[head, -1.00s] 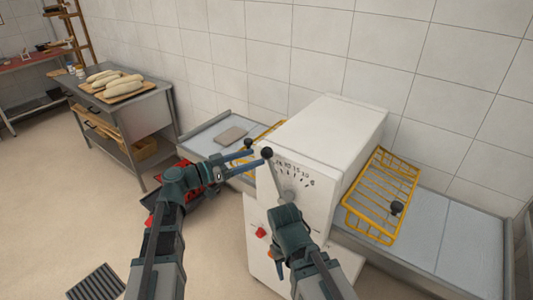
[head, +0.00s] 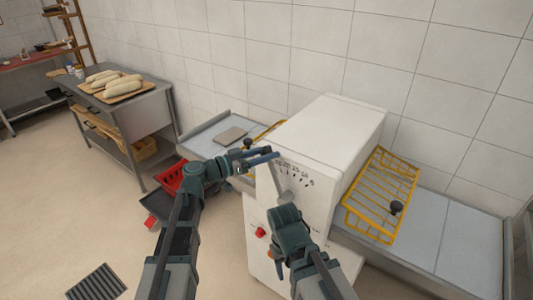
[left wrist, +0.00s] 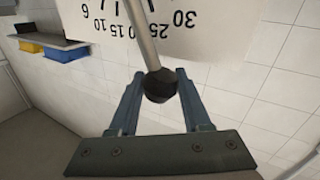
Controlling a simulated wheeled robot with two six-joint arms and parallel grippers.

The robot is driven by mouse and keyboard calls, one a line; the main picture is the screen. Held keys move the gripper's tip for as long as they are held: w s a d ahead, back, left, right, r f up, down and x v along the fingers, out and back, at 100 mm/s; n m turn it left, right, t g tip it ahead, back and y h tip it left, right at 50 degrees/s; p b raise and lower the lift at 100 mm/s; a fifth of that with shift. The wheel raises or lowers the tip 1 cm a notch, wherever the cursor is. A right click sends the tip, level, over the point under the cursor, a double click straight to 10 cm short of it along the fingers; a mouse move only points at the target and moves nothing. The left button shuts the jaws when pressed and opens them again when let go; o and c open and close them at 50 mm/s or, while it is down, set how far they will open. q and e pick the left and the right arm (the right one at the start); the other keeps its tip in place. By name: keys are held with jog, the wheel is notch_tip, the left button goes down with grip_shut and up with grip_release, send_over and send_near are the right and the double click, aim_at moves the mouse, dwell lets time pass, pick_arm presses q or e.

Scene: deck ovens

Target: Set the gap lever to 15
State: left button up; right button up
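The gap lever is a grey rod with a black knob (left wrist: 160,86) on the front of a white machine (head: 325,135). In the left wrist view the rod (left wrist: 143,35) crosses the upside-down number scale (left wrist: 165,25) between 15 and 25, where the 20 is covered. My left gripper (head: 274,153) is at the lever's end and hides the knob in the head view. In the left wrist view its fingers (left wrist: 160,98) lie close on both sides of the knob. My right arm is low in front of the machine; its fingers cannot be made out.
Yellow wire guards (head: 381,195) stand over the belts on both sides of the machine. A red button (head: 260,232) is on its lower front. A red crate (head: 172,178) is on the left, near a table with loaves (head: 112,82).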

pick_arm(q)
grip_shut()
dwell(1.0)
